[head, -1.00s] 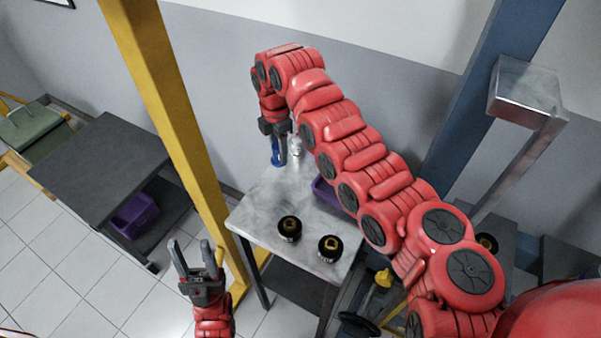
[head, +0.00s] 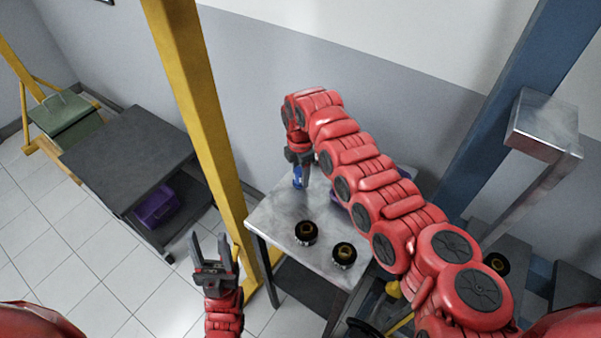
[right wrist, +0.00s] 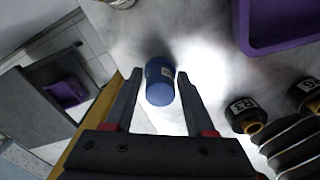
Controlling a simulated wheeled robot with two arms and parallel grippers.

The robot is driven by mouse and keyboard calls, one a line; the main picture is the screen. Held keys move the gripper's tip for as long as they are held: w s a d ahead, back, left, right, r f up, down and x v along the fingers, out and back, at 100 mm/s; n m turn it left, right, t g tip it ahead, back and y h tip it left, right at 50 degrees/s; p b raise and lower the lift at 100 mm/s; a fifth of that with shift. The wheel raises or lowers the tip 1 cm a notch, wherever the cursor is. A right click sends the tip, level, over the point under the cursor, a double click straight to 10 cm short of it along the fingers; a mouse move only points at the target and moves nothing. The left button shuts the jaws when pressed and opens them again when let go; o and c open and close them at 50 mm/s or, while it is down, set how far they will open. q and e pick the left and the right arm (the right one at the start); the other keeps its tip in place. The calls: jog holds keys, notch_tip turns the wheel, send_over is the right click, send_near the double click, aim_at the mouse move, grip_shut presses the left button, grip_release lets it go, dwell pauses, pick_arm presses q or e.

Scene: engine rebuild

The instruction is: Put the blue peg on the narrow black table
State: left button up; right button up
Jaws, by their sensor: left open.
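The blue peg (head: 298,177) is at the back left of the grey marble-topped table. In the right wrist view the blue peg (right wrist: 160,82) lies between the fingertips of my right gripper (right wrist: 160,92), with visible gaps on both sides. My right gripper (head: 299,168) is open and points down over the peg in the head view. My left gripper (head: 211,249) is open and empty, low in front of the marble table's left side. A dark table (head: 125,145), which looks like the black table, stands at the left, its top bare.
The marble table (head: 275,218) carries two black round parts (head: 306,232) (head: 344,255) and a purple bin (right wrist: 275,25). A yellow post (head: 205,110) stands between the two tables. Another purple bin (head: 157,206) sits on the dark table's lower shelf. A blue post (head: 490,130) rises at right.

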aim_at(300, 170)
jog(key=shift+o, duration=0.6)
jog(key=shift+r, duration=0.3)
notch_tip(300, 170, up, 11)
jog(key=b, duration=0.3)
jog(key=shift+f+b, duration=0.2)
jog(key=shift+b, duration=0.1)
jog(key=shift+r, duration=0.55)
jog(key=shift+r, duration=0.1)
